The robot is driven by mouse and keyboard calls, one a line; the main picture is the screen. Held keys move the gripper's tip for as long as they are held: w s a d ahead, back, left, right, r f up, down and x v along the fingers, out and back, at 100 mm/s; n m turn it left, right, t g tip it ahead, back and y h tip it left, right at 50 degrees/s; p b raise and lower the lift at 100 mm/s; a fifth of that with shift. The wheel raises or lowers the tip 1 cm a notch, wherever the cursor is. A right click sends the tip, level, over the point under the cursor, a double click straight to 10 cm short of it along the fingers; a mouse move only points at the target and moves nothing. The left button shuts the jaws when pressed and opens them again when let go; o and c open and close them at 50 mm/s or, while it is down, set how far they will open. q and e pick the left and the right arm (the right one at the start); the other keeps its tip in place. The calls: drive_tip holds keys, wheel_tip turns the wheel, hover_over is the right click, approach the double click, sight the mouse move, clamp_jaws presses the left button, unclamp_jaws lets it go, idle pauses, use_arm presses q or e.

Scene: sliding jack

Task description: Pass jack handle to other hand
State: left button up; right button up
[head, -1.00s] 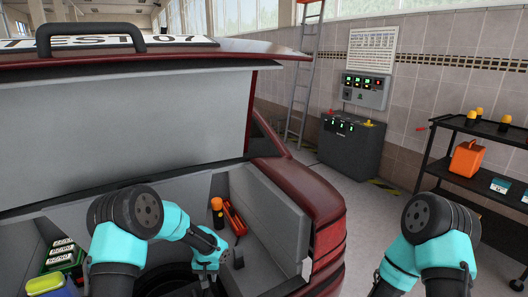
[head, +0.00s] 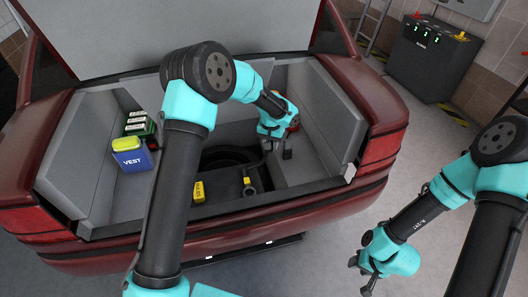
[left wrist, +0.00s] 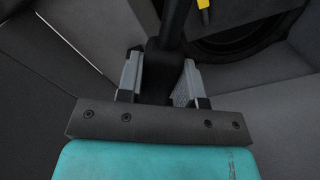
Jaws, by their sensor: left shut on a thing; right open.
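My left gripper (head: 274,147) reaches into the right side of the open car trunk. In the left wrist view its fingers (left wrist: 160,78) are shut on a dark bar, which looks like the jack handle (left wrist: 174,22). The bar runs up and away from the fingers, and its lower end is hidden behind the gripper's palm. In the head view the gripper and arm mostly cover the handle. My right gripper (head: 366,274) is open and empty, low over the floor to the right of the rear bumper, well apart from the handle.
A red thing (head: 294,117) is partly hidden behind my left gripper. The right trunk wall (head: 335,110) stands close beside it.

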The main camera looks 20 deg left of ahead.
use_arm(q)
drive_tip(key=w+d+r, duration=0.1)
drive_tip(key=d+r, duration=0.3)
drive_tip(key=r, duration=0.5)
drive_tip(key=w+d+r+m, duration=0.1)
drive_tip(key=d+r, duration=0.4)
drive_tip(key=r, duration=0.5)
drive_tip(key=shift+w+d+m, duration=0.15)
drive_tip(key=shift+w+m, duration=0.15)
drive_tip(key=shift+w, duration=0.5)
drive_tip(key=shift+f, duration=0.1)
use_arm(e)
drive_tip(key=shift+o, duration=0.3)
